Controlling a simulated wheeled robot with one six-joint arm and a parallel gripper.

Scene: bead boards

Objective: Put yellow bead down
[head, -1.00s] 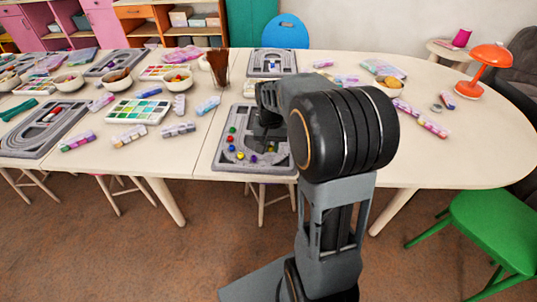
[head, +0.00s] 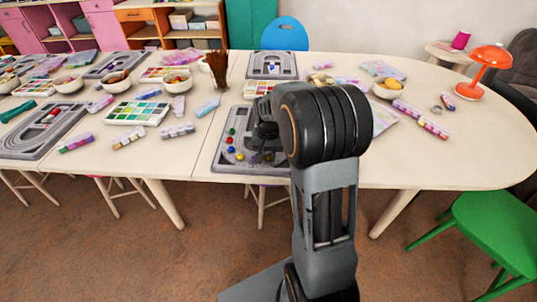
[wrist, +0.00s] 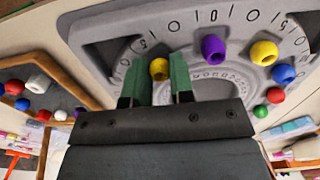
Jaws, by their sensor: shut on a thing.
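The yellow bead (wrist: 159,69) sits between the green fingertips of my gripper (wrist: 160,80) in the wrist view. My gripper is shut on it. The grey bead board (wrist: 130,22) lies behind the bead, with curved grooves and printed numbers. Whether the bead touches the board cannot be told. In the head view my gripper (head: 266,148) is over the right part of the board (head: 222,165), mostly hidden by my arm. A purple bead (wrist: 213,48), a tan-yellow bead (wrist: 263,52), a blue bead (wrist: 283,74), a red bead (wrist: 275,95) and a green bead (wrist: 260,111) line the board's curve.
A wood-framed panel (wrist: 55,62) with beads showing in it is at left in the wrist view. A paint palette (head: 138,112), a brush cup (head: 217,68), another board (head: 40,130) and bead tubes (head: 130,138) cover the table. The table's right end is clearer, before an orange lamp (head: 485,70).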

